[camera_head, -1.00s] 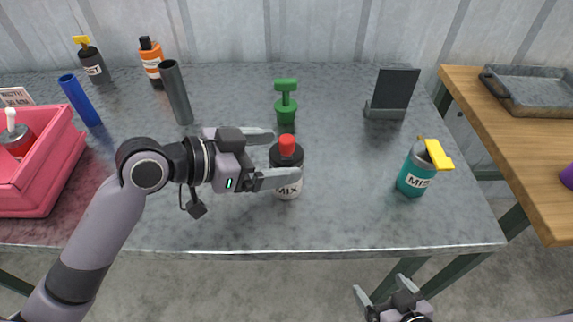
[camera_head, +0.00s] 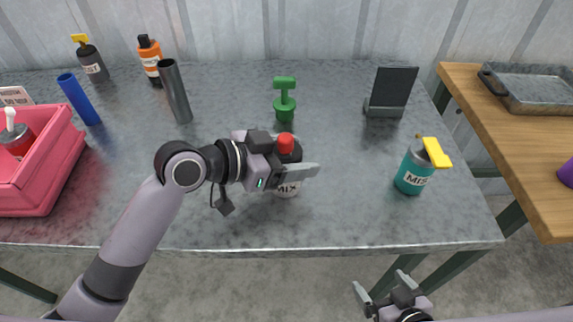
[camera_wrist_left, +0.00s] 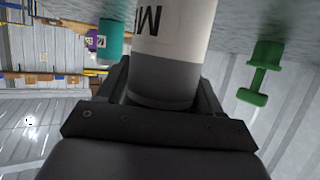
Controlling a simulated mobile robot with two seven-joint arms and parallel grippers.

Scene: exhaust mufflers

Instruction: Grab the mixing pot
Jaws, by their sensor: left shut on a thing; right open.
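The mixing pot (camera_head: 287,189) is a can with a white band lettered "MIX", a dark upper part and a red top. It stands upright near the front middle of the grey table. My left gripper (camera_head: 299,160) is shut on it, with a finger on either side; the gripper hides part of the pot. In the left wrist view the pot (camera_wrist_left: 176,40) fills the space between the fingers. My right gripper (camera_head: 380,282) is open and empty, low in front of the table's front edge.
A teal can with a yellow top (camera_head: 413,172) stands to the right. A green object (camera_head: 285,100) and a dark stand (camera_head: 390,95) are behind. A grey tube (camera_head: 174,92) and pink bin (camera_head: 45,175) are left. The front centre-right table is clear.

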